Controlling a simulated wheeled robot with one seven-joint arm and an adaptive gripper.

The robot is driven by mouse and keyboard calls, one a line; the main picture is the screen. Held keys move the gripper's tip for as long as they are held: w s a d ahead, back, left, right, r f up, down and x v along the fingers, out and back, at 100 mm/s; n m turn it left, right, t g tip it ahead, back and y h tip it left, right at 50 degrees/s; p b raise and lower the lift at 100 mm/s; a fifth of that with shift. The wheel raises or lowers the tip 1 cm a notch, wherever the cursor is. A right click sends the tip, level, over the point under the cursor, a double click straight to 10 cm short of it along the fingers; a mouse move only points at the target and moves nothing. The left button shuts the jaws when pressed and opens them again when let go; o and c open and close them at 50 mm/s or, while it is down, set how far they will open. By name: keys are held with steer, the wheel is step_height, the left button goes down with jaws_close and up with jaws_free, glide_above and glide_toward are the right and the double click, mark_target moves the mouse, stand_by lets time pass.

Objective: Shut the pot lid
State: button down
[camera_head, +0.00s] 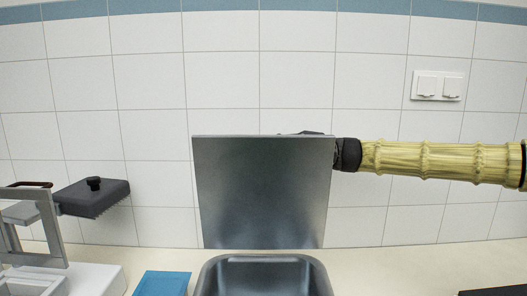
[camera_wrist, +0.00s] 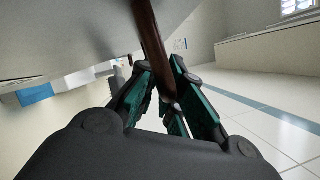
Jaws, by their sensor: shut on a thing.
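The pot (camera_head: 262,259) is a metal, square-cornered vessel at the bottom middle of the head view, cut off by the picture edge. Its flat grey lid (camera_head: 262,195) stands upright at the pot's back edge, open. In the wrist view the lid's grey surface (camera_wrist: 70,35) fills the upper left. A brown bar-like lid handle (camera_wrist: 150,32) runs down between the green-padded fingers. My gripper (camera_wrist: 163,70) is shut on this handle. In the head view my arm comes from the right, and my gripper is mostly hidden behind the lid's upper right.
A white appliance (camera_head: 95,278) with a raised grey frame (camera_head: 50,228) and dark ridged plate (camera_head: 92,198) stands at left. A blue block (camera_head: 162,284) lies left of the pot. A dark flat thing (camera_head: 495,291) is at lower right. The tiled wall (camera_head: 220,75) is close behind.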

mark_target(264, 166)
steer(key=s+n+b, duration=0.1)
steer(key=s, duration=0.2)
steer(key=s+n+h+b, duration=0.1)
steer(key=s+n, duration=0.1)
steer(key=s+f+n+b, duration=0.1)
steer(key=s, duration=0.2)
steer(key=shift+s+n+h+b, duration=0.35)
steer(key=shift+n+h, duration=0.05)
steer(key=s+f+n+t+h+b, duration=0.1)
steer(key=s+f+n+b, duration=0.3)
steer(key=s, duration=0.5)
steer(key=shift+s+f+n+h+b, duration=0.25)
steer(key=shift+f+n+h+b, duration=0.15)
steer(key=shift+f+n, duration=0.15)
steer(key=c, duration=1.6)
jaws_free()
steer(key=shift+o, duration=0.2)
steer(key=v, duration=1.2)
